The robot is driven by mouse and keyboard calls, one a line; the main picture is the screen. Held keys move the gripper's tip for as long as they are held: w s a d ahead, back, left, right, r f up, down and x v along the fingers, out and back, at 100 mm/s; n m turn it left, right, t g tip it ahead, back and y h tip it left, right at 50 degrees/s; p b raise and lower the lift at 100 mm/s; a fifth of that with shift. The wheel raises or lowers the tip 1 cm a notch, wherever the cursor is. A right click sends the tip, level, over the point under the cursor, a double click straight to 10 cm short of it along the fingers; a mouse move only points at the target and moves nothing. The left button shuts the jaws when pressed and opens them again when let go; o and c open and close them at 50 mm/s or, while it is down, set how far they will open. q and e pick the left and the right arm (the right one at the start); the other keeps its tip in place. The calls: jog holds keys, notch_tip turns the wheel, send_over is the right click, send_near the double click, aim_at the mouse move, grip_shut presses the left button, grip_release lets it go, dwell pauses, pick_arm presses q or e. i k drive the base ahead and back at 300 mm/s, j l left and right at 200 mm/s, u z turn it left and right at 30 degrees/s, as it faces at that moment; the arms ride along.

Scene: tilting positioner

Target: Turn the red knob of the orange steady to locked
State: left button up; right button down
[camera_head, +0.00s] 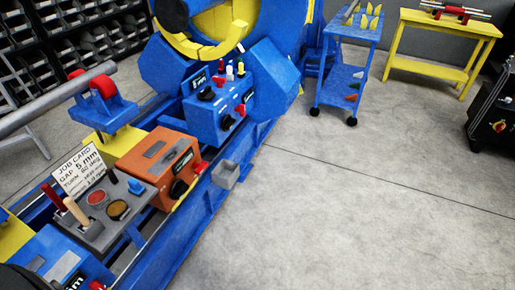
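The orange steady (150,152) is a box on the blue bed at centre left, with a dark label panel on its front right face. A black round knob (178,189) is lower on the same face. The marks around the red knob are too small to read, so I cannot tell its setting. Neither of my grippers shows in this view.
A grey tray (96,232) with tools and a job card (79,168) stands left of the steady. A blue control box (217,112) with knobs is behind it. A small grey bin (226,174) hangs on the bed's right side. The floor (350,215) to the right is clear.

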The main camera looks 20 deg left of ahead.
aim_at(198, 167)
jog(key=i+l, duration=0.15)
jog(key=i, duration=0.4)
jog(key=i+l, duration=0.1)
jog(key=i, duration=0.45)
jog(key=i+l, duration=0.15)
jog(key=i, duration=0.4)
